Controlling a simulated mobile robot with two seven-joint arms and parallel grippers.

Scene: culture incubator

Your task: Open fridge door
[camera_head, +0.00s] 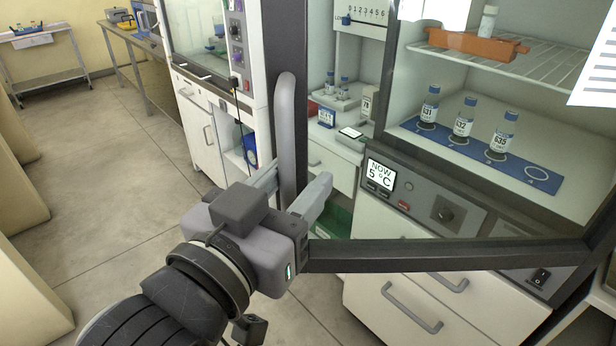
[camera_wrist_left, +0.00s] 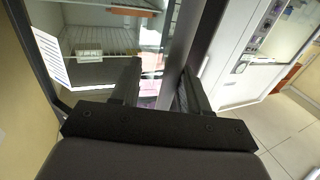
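The fridge has a glass door in a dark frame (camera_head: 450,256), with a vertical grey handle (camera_head: 287,125) along its left edge. The door stands partly open, its handle side swung out from the fridge body. My left gripper (camera_head: 298,184) is at the lower part of the handle, one finger on each side of it. In the left wrist view the fingers (camera_wrist_left: 160,82) are well apart, with a gap beside the dark upright bar (camera_wrist_left: 196,45) between them. They look open around the handle. My right gripper is not in view.
Inside are labelled bottles (camera_head: 463,118) on a blue mat (camera_head: 405,126) and an orange rack (camera_head: 470,45) on a wire shelf. A display (camera_head: 380,174) reads 5 °C. A white cabinet (camera_head: 200,135) stands to the left. The floor (camera_head: 110,150) at left is clear.

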